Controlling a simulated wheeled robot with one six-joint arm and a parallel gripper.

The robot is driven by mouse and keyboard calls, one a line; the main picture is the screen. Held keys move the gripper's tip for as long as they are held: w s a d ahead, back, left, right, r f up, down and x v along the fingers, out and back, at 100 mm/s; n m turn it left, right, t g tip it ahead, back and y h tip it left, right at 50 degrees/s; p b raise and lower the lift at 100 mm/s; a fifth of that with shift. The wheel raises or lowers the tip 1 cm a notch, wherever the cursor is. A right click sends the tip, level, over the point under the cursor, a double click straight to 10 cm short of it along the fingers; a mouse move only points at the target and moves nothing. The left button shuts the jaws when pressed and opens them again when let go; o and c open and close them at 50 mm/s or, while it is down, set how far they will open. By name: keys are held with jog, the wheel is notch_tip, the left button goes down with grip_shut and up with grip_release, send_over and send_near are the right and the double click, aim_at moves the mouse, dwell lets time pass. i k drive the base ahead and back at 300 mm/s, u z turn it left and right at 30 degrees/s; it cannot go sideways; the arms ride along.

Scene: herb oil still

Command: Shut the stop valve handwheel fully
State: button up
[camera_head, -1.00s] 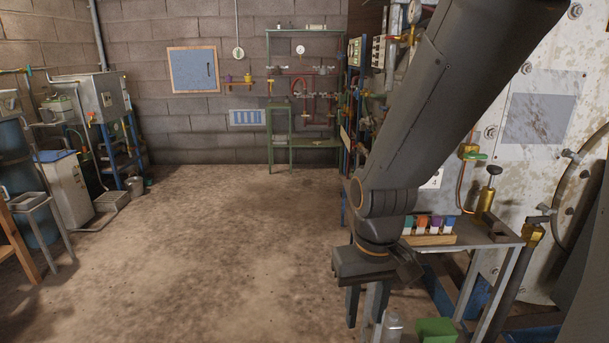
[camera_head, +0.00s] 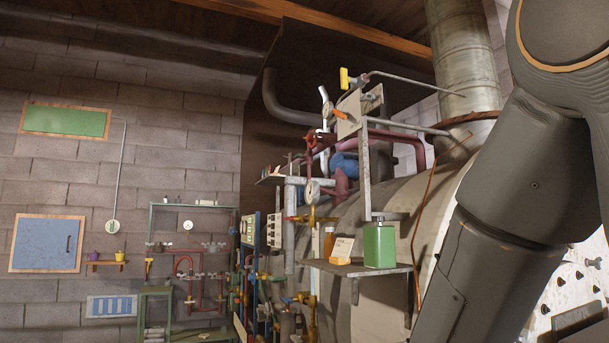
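I cannot tell for certain which fitting is the stop valve handwheel. A small red valve fitting (camera_head: 309,141) sits on the pipework at the upper middle, left of a white-faced gauge. Further small valves (camera_head: 213,247) sit on the red pipes of the green rack at the back wall; they are too small to make out. A yellow handle (camera_head: 347,79) stands at the top of the pipework. My arm fills the right side, but my gripper is out of view below the frame.
A large boiler (camera_head: 390,215) with a metal flue (camera_head: 463,55) stands at the right centre. A shelf (camera_head: 345,268) on its side carries a green can (camera_head: 380,245) and an amber bottle (camera_head: 329,242). A panel of gauges and pipes (camera_head: 249,230) stands left of it. The floor is not visible.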

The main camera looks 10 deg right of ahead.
aim_at(310, 138)
jog(key=u, duration=0.55)
jog(key=k, duration=0.65)
jog(key=u, duration=0.85)
jog(key=i, duration=2.75)
jog(key=z, duration=0.75)
